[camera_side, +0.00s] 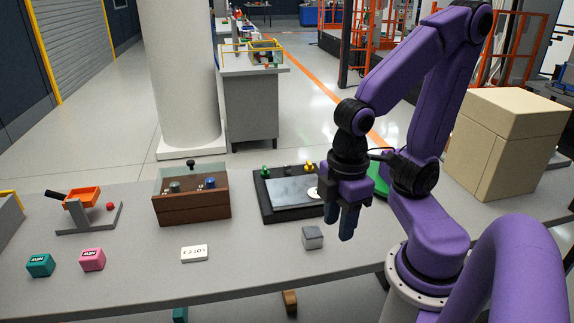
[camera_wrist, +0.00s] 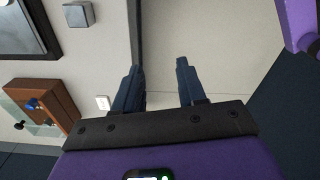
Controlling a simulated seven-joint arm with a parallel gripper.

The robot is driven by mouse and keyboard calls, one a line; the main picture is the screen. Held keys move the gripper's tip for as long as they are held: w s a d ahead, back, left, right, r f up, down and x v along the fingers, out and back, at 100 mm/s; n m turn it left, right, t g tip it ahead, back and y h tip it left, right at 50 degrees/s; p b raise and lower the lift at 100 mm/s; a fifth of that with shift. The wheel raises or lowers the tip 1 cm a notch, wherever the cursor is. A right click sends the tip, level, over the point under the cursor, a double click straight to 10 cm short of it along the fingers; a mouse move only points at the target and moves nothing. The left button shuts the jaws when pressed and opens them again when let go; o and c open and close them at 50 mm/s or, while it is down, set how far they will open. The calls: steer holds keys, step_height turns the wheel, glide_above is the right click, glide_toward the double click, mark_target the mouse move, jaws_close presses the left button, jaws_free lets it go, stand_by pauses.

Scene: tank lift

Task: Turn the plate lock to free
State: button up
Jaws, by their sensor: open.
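A black-framed base (camera_side: 262,204) holding a flat grey metal plate (camera_side: 285,191) lies on the table, left of my gripper in the side view. A small yellow piece (camera_side: 309,168) and a small green piece (camera_side: 265,171) stand along its far edge; I cannot tell which is the plate lock or how it is set. A white round mark shows at the plate's right end, partly hidden by my gripper. My gripper (camera_side: 340,222) points down, open and empty, above the table. In the wrist view, my gripper (camera_wrist: 160,65) has nothing between its fingers, and the base's corner (camera_wrist: 50,42) shows upper left.
A grey cube (camera_side: 312,238) sits in front of the base. A brown glass-topped tank (camera_side: 192,205) and a white label block (camera_side: 194,253) are to the left. Farther left are teal (camera_side: 40,265) and pink (camera_side: 92,260) blocks and an orange tipper (camera_side: 82,197). A beige box (camera_side: 500,150) stands right.

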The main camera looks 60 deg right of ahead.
steer(key=w+d+r+m, duration=0.1)
steer(key=w+r+m, duration=0.1)
steer(key=w+m, duration=0.65)
steer(key=w+d+r+m, duration=0.15)
steer(key=w+m, duration=0.45)
steer(key=w, duration=0.6)
steer(key=m, duration=2)
glide_above(287, 165)
step_height(287, 165, down, 4)
step_height(287, 165, down, 17)
steer(key=shift+d+r, duration=0.1)
jaws_close()
